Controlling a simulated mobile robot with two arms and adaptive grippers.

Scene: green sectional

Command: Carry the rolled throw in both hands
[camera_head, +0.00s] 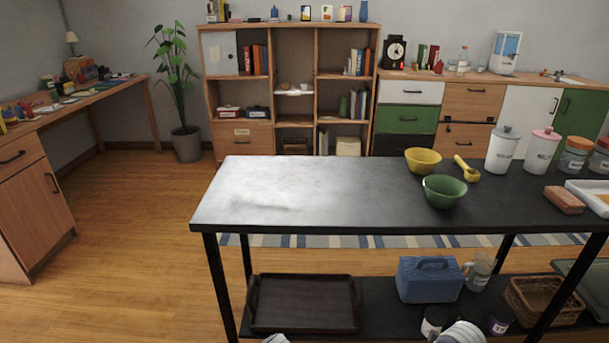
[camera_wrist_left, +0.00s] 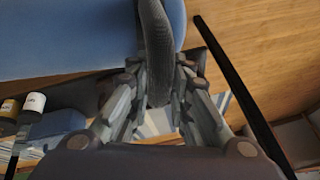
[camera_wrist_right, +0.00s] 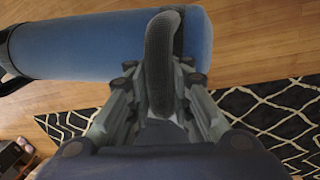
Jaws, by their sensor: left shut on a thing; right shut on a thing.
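The rolled throw is a thick blue roll with dark grey loop handles. In the left wrist view the throw (camera_wrist_left: 70,40) fills the upper left. My left gripper (camera_wrist_left: 162,75) is shut on the dark loop handle (camera_wrist_left: 155,35) near its end. In the right wrist view the throw (camera_wrist_right: 90,48) lies across the top, its rounded end at right. My right gripper (camera_wrist_right: 160,68) is shut on another dark handle (camera_wrist_right: 160,40) near that end. The roll appears held above the floor. The head view does not clearly show the throw or either gripper.
A black-topped table (camera_head: 290,190) stands ahead, its left half bare. Bowls and canisters crowd its right half. Its lower shelf holds a dark tray (camera_head: 305,303) and a blue case (camera_head: 430,279). Open wood floor (camera_head: 130,240) lies left, before a desk (camera_head: 30,210). A patterned rug (camera_wrist_right: 270,115) lies below right.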

